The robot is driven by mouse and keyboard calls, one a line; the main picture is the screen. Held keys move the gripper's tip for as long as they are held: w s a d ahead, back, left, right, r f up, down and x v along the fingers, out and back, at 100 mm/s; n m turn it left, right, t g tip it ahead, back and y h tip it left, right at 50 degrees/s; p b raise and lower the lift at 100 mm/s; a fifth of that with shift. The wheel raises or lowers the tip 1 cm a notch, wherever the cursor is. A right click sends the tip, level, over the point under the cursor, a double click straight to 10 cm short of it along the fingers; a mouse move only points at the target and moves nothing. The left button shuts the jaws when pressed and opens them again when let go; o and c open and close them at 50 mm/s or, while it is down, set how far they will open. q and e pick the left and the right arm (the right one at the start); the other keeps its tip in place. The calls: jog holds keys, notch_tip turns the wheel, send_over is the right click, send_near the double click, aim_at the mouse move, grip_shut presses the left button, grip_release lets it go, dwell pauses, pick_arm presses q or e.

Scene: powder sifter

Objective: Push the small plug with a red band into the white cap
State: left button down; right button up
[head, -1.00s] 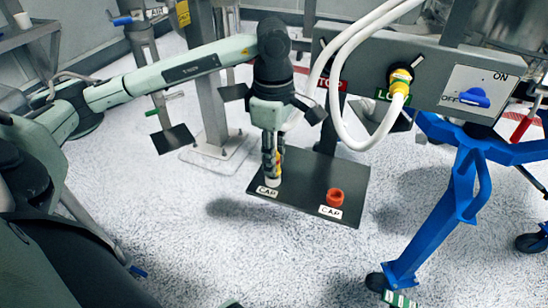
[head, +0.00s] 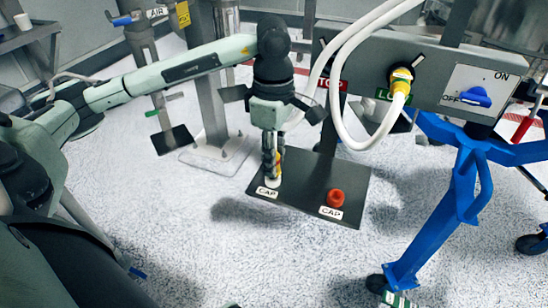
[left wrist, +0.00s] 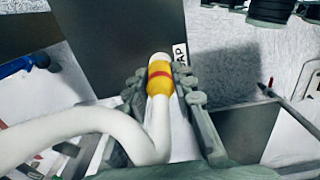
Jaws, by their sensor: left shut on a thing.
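The small plug (left wrist: 160,80), yellow with a red band, is on the end of a white hose (left wrist: 100,122). My left gripper (head: 271,170) is shut on the plug from above, with a finger on each side in the left wrist view (left wrist: 160,88). The white cap (head: 273,183) is at the left front of the dark plate (head: 312,172), beside a "CAP" label, directly below my fingertips. A white end (left wrist: 158,58) shows beyond the yellow in the left wrist view. I cannot tell whether it is the cap or how deep the plug sits.
A red cap (head: 335,197) stands on the same plate to the right. Above hangs a grey panel (head: 430,75) with another yellow-ended hose (head: 402,76) plugged in and a blue switch (head: 474,96). A blue stand (head: 455,190) is on the right.

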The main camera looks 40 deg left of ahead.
pick_arm(q)
jog(key=shift+f+b, duration=0.6)
jog(key=c, duration=1.2)
grip_release()
jog(key=shift+r, duration=0.1)
notch_tip(320, 180, up, 12)
